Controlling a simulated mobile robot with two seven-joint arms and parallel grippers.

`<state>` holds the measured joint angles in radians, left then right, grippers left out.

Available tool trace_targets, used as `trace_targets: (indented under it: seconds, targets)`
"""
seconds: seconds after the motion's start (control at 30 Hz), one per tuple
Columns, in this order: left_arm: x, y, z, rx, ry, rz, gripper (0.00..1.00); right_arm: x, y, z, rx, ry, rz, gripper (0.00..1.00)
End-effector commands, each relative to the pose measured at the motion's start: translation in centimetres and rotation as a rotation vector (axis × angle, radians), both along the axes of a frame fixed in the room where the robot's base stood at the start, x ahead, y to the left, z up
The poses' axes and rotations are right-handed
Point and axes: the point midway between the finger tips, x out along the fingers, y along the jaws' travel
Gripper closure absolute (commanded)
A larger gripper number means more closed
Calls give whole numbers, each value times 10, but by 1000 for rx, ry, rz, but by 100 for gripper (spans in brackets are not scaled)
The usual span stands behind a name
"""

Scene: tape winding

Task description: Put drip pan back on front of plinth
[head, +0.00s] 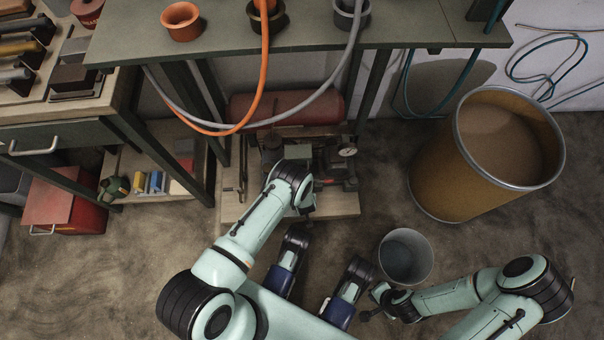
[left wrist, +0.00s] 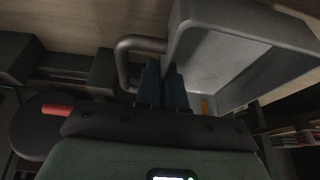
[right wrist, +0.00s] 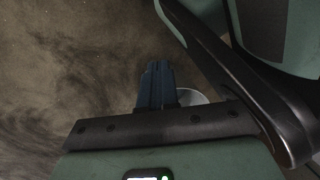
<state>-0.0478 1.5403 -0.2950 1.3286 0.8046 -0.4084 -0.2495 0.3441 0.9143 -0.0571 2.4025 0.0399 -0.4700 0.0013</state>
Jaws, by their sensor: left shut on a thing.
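The grey drip pan (left wrist: 235,62) fills the upper right of the left wrist view, with a bent tube handle (left wrist: 128,62) on its side. My left gripper (left wrist: 162,72) is shut on this handle. In the head view my left wrist is over the wooden plinth (head: 343,206), which carries a compressor with a red tank (head: 290,108). The pan and left fingertips are hidden under my arm there. Whether the pan touches the plinth cannot be told. My right gripper (right wrist: 157,72) looks shut and empty, low over the floor beside the bucket.
A grey bucket (head: 405,257) stands on the floor beside my right gripper. A big brown drum (head: 440,180) stands at the right. A workbench (head: 400,22) with hanging orange and grey hoses (head: 262,70) overhangs the plinth. A red box (head: 65,205) is at the left.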

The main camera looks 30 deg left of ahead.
Motion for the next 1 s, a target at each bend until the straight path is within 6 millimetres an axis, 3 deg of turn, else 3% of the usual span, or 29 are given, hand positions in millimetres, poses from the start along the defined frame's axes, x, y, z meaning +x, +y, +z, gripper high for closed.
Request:
trace_targets:
  seconds: [0.17, 0.27, 0.3, 0.6, 0.73, 1.0]
  targets:
    - [1, 0, -2, 1, -1, 0, 100, -5, 0, -3, 2, 18, -2, 100]
    - [0, 0, -2, 0, 0, 0, 69, -6, 0, -3, 2, 19, -3, 100]
    - [0, 0, -2, 0, 0, 0, 66, -6, -1, -3, 2, 19, -2, 100]
    - [0, 0, -1, 0, 0, 0, 66, -4, 0, -2, 1, 13, -2, 100]
    - [0, 0, 5, 1, -1, 0, 66, 5, 0, 6, -2, -20, 2, 100]
    - [-16, -12, 55, 0, 0, -1, 66, 53, 8, 46, -10, -180, 14, 100]
